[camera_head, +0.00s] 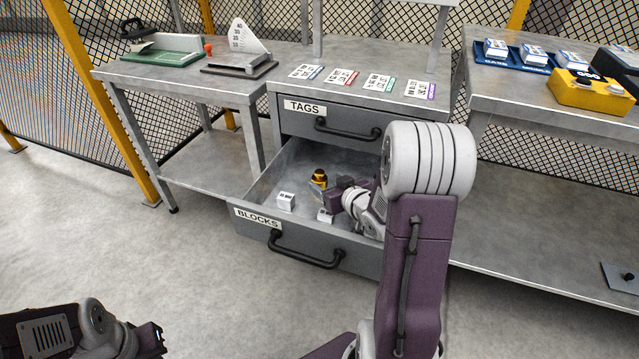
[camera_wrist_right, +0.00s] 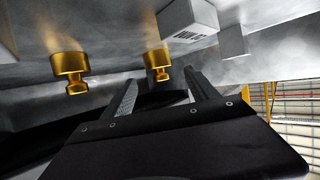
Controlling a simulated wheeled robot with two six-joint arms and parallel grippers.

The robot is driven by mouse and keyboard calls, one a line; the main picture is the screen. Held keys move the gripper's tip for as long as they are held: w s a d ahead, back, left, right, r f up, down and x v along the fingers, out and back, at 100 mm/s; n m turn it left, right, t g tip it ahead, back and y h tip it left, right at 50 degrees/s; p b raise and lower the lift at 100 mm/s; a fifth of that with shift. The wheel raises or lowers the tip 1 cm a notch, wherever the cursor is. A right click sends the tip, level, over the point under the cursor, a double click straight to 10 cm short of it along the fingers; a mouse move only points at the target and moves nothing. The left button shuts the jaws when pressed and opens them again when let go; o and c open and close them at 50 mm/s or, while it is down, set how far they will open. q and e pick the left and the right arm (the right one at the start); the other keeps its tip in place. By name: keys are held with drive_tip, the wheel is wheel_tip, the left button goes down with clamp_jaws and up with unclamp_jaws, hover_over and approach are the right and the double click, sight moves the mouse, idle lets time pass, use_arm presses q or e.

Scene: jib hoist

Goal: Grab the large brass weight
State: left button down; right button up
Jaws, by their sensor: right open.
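A brass weight (camera_head: 319,178) stands in the open BLOCKS drawer (camera_head: 258,189) in the head view. My right gripper (camera_head: 325,191) is down in the drawer beside it. The right wrist view shows two brass weights. One weight (camera_wrist_right: 158,63) is in line with the gap between the open fingers of my right gripper (camera_wrist_right: 163,90); I see no contact. The other weight (camera_wrist_right: 70,68) is left of the fingers and looks larger in the picture. I cannot tell how much of that is nearness. Of my left arm, only links show at the bottom left; its fingers do not show.
White blocks lie in the drawer, one near its left side (camera_head: 286,202) and one by the gripper (camera_head: 325,215). The drawer walls surround my right gripper. The shut TAGS drawer (camera_head: 350,130) is above. Open floor lies in front.

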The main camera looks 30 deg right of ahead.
sight(322, 179)
drive_tip(key=b+x, duration=0.1)
drive_tip(key=x, duration=0.1)
drive_tip(key=b+x, duration=0.2)
drive_tip(key=shift+w+f, duration=0.25)
drive_tip(key=shift+f, duration=0.25)
drive_tip(key=shift+w+d, duration=0.1)
drive_tip(key=shift+w, duration=0.15)
drive_tip(key=shift+r, duration=0.15)
clamp_jaws()
